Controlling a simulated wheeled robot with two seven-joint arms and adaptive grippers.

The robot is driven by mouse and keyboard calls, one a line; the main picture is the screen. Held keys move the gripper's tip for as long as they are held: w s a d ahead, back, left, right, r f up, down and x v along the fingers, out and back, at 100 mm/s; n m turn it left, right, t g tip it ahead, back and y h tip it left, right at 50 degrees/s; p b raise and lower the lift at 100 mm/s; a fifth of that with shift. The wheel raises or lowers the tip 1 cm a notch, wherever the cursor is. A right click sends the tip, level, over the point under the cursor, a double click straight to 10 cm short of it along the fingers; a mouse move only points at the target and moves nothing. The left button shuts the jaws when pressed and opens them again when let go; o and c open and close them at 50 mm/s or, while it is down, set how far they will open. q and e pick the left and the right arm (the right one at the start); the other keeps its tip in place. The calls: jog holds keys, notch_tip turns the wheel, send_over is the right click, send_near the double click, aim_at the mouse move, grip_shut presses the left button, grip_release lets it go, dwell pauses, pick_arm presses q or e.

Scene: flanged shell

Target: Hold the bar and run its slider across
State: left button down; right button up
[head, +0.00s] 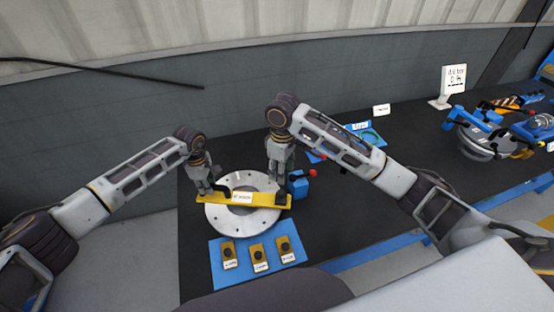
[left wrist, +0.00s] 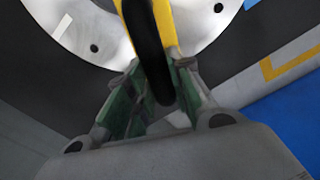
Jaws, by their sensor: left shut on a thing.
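A yellow bar (head: 264,200) with a white label lies across a round grey metal flange (head: 243,221). My left gripper (head: 205,189) is at the bar's left end. In the left wrist view its green-padded fingers (left wrist: 155,105) are on either side of a curved black handle (left wrist: 147,40), shut on it, with the yellow bar (left wrist: 167,22) behind. My right gripper (head: 280,172) points down over the bar's right end, close to a small dark block (head: 282,198) there, which may be the slider. Whether its fingers touch that block is too small to tell.
A blue mat (head: 226,269) with several yellow labelled pieces lies in front of the flange. A blue block (head: 298,185) with a red-tipped lever stands right of the bar. A blue tray (head: 371,157), a white sign (head: 453,82) and blue-clamped machinery lie further right. The black table's middle right is clear.

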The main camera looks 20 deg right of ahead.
pick_arm(q)
jog(key=c, duration=1.2)
grip_release()
jog(key=shift+r, duration=0.15)
notch_tip(320, 180, up, 12)
jog(key=shift+f, duration=0.15)
jog(key=shift+f, duration=0.1)
